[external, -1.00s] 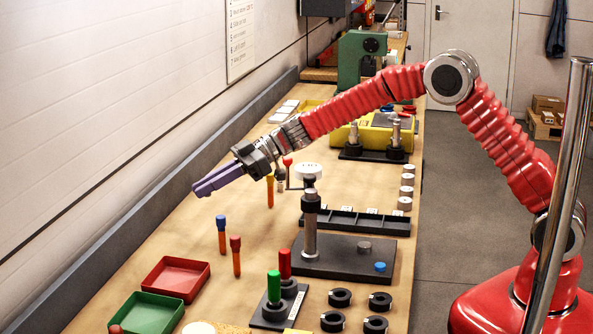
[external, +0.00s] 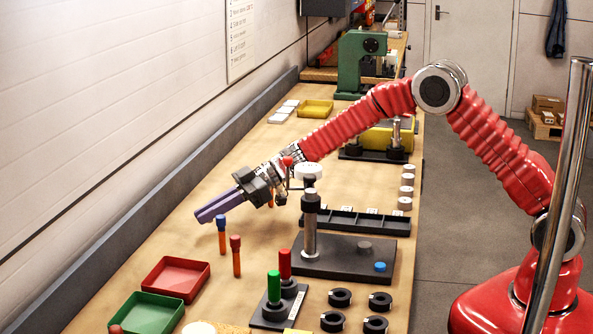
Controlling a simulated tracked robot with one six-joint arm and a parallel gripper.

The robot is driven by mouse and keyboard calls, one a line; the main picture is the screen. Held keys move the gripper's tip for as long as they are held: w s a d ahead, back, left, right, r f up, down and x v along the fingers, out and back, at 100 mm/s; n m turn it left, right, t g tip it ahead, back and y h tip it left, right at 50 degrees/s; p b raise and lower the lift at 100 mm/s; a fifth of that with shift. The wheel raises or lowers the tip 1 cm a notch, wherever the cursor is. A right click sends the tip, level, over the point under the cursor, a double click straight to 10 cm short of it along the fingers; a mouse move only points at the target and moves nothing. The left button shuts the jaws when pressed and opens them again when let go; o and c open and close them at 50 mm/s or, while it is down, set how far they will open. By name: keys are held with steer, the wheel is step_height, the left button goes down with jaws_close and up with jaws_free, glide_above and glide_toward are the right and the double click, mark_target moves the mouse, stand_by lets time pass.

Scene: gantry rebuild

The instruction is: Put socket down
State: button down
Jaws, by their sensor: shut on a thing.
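My gripper (external: 203,214) has two long purple fingers and reaches over the bench's left side, pointing down and left. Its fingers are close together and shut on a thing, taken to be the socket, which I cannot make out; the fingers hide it. The fingertips are above the bench top, just left of a blue-topped orange driver (external: 221,236). Whether the fingers touch the driver cannot be told.
A red-topped driver (external: 236,256), a red tray (external: 176,277) and a green tray (external: 148,313) are in front. A dark plate with a post (external: 310,232) and a black rack (external: 356,222) stand right. Bare bench (external: 165,235) lies left, beside the grey back edge.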

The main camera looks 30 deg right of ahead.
mark_target(211, 233)
steer(key=shift+f, duration=1.6)
steer(key=shift+f, duration=0.15)
steer(key=c, duration=1.8)
jaws_free()
steer(key=shift+o, duration=0.2)
steer(key=shift+d+r, duration=0.45)
steer(key=shift+d, duration=0.15)
steer(key=v, duration=1)
steer(key=shift+s+d+r, duration=0.1)
steer(key=shift+s+d, duration=0.05)
steer(key=shift+d, duration=0.2)
